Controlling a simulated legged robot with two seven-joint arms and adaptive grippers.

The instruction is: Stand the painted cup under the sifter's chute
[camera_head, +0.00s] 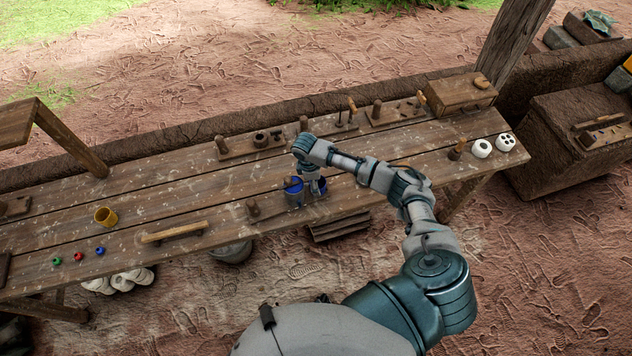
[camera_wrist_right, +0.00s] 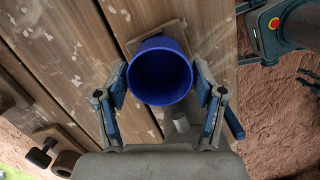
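A blue cup (camera_head: 294,194) stands on the wooden bench near its front edge, partly covered by my right gripper (camera_head: 312,184). In the right wrist view the blue cup (camera_wrist_right: 160,75) shows its open mouth and looks empty. The spread fingers of the right gripper (camera_wrist_right: 160,78) are on either side of it, very close to its wall. I cannot tell whether they press on it. My left gripper is not in view.
Wooden tool boards (camera_head: 250,146) and a wooden box (camera_head: 460,94) line the bench's back edge. A wooden bar (camera_head: 175,232) and small red, green and blue pieces lie at the left. The bench between the yellow and blue cups is mostly clear.

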